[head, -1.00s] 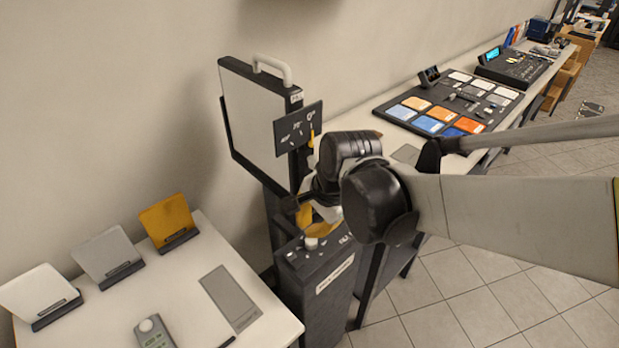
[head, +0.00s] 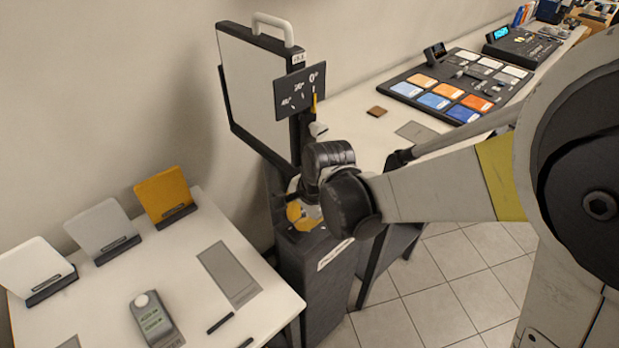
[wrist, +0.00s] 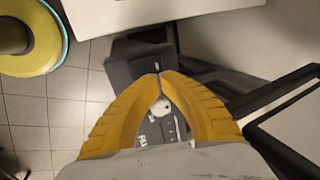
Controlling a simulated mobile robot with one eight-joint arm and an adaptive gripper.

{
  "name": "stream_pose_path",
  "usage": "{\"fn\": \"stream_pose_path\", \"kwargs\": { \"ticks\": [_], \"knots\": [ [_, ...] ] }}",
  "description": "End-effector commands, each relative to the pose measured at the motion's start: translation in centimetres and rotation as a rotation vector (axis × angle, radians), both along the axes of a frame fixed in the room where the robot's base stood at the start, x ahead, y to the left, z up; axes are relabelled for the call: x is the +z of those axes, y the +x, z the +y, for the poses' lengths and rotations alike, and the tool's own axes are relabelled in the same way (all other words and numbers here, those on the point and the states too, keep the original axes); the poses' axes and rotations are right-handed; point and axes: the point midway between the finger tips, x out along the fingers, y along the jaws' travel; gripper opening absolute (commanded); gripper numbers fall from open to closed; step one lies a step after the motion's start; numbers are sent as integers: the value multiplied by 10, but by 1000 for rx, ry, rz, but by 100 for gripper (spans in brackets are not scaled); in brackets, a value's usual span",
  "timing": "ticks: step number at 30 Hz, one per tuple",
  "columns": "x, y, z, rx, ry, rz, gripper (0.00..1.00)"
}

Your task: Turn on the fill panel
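The light panel (head: 262,100) is a white upright face in a black frame with a handle on top. A dark angle plate with a small yellow pointer is at its right side. Below it stands a dark control box (head: 318,272) with a pale label on its front. My gripper (head: 304,222), with yellow fingers, is right over the box's top and hides its controls in the head view. In the wrist view, my gripper's fingertips (wrist: 160,74) meet. A white round knob (wrist: 161,107) shows through the gap between the fingers, apparently with nothing gripped.
A white table (head: 185,275) at left holds three standing cards (head: 165,196) and a handheld meter (head: 151,318). The long table (head: 350,125) behind holds a board of coloured swatches (head: 455,90) and a console (head: 522,50). Tiled floor (head: 470,275) is open at right.

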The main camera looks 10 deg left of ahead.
Motion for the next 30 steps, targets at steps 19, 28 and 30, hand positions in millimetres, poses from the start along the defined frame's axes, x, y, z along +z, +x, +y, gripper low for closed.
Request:
{"fn": "stream_pose_path", "kwargs": {
  "ticks": [19, 28, 30],
  "knots": [
    [-17, 6, 7, 4, -60, 53, 0],
    [-20, 6, 7, 1, -106, 91, 0],
    [-19, 5, 6, 1, -106, 91, 0]
  ]
}}
